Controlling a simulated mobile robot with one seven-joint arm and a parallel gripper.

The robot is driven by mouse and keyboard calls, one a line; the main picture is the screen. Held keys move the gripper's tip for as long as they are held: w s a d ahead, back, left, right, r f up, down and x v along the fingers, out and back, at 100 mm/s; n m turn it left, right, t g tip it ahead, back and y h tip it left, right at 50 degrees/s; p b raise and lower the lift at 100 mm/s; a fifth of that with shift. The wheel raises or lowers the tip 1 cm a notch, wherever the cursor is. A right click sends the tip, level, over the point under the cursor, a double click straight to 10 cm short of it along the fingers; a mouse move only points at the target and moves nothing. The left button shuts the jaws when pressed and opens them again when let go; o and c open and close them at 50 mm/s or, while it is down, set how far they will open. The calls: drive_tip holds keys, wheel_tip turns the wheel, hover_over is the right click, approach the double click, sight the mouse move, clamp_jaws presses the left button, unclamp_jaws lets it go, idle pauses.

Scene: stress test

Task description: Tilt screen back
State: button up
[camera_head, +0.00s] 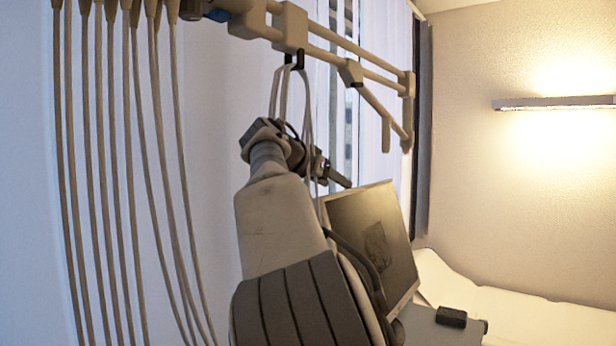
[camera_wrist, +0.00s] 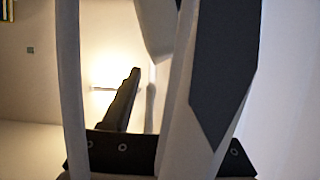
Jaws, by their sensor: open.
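The screen (camera_head: 372,243) is a flat panel with a pale frame and a dark, dully reflecting face. In the head view it stands tilted at the centre right, above the bed; its lower left is hidden by my arm and dark cables. My gripper (camera_head: 338,178) is small and dark in that view, just above the screen's upper left edge. I cannot tell whether it touches the screen. It is open, and I see nothing held. In the wrist view one dark finger shows; pale strips pass close in front and hide much of the rest.
A pale rail (camera_head: 345,68) with hooks hangs overhead. White looped straps (camera_head: 281,92) hang from it, crossing close to my wrist. Several long cables (camera_head: 120,180) hang at the left. A white bed (camera_head: 520,312) lies lower right, and a lit wall lamp (camera_head: 555,103) is beyond.

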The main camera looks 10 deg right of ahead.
drive_tip(key=b+v, duration=0.1)
drive_tip(key=v, duration=1)
drive_tip(key=shift+b, duration=0.3)
drive_tip(key=shift+w, duration=0.1)
